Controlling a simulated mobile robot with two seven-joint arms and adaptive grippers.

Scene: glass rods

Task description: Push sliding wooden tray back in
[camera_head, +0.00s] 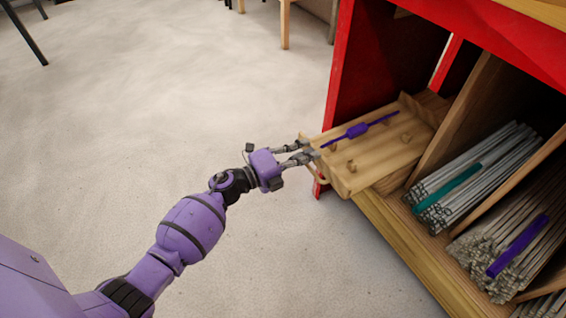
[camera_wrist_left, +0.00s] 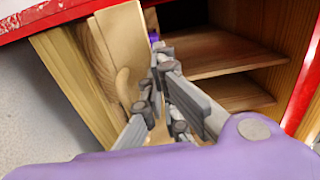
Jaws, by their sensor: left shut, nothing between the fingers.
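The sliding wooden tray (camera_head: 365,175) sticks partly out of a compartment in the red cabinet. A purple rod with a thicker middle (camera_head: 357,130) lies across it among small wooden pegs. A curved wooden handle (camera_head: 317,175) is on the tray's front edge. My left gripper (camera_head: 309,149) is shut and empty at that front edge, near the handle; I cannot tell whether it touches the wood. In the left wrist view the tray (camera_wrist_left: 127,40) and handle (camera_wrist_left: 122,86) are just left of the fingers (camera_wrist_left: 158,52). My right gripper is out of view.
The red cabinet (camera_head: 343,70) has wooden dividers. Compartments to the right hold bundles of grey rods (camera_head: 510,165), with a teal piece (camera_head: 447,187) and a purple piece (camera_head: 517,246) on them. Pale floor (camera_head: 130,110) on the left is open. Chair legs stand at the back.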

